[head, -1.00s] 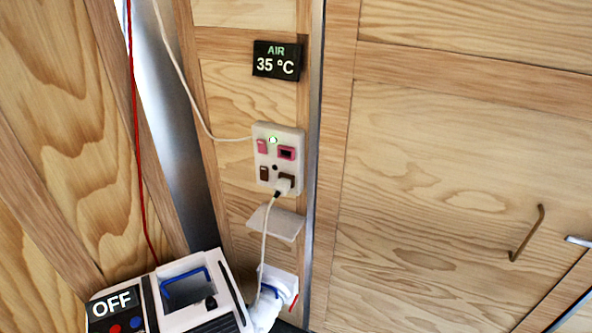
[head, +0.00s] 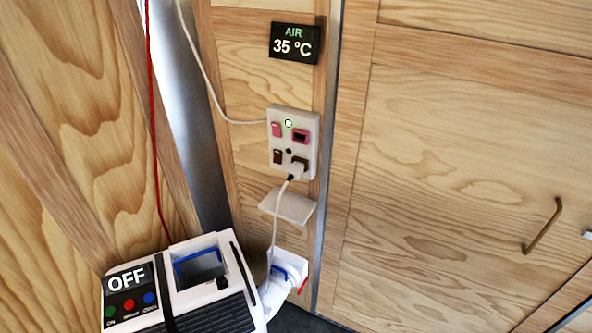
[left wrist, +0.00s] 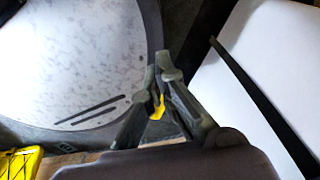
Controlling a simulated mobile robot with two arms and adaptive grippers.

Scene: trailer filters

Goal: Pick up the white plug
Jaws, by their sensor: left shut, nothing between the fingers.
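The white plug (head: 296,171) sits in the lower right socket of a pale wall panel (head: 311,135) in the head view. A white cable (head: 276,222) hangs from it, down toward a white machine. My left gripper (left wrist: 162,64) shows only in the left wrist view. Its dark fingers meet at the tips, shut and empty, and the plug is not seen in that view. My right gripper is in neither view.
A small shelf (head: 288,206) juts out below the panel. A white machine marked OFF (head: 218,293) stands at lower left. A cabinet handle (head: 543,226) is at right. The left wrist view shows a round pale disc (left wrist: 70,60) and a white surface (left wrist: 275,60).

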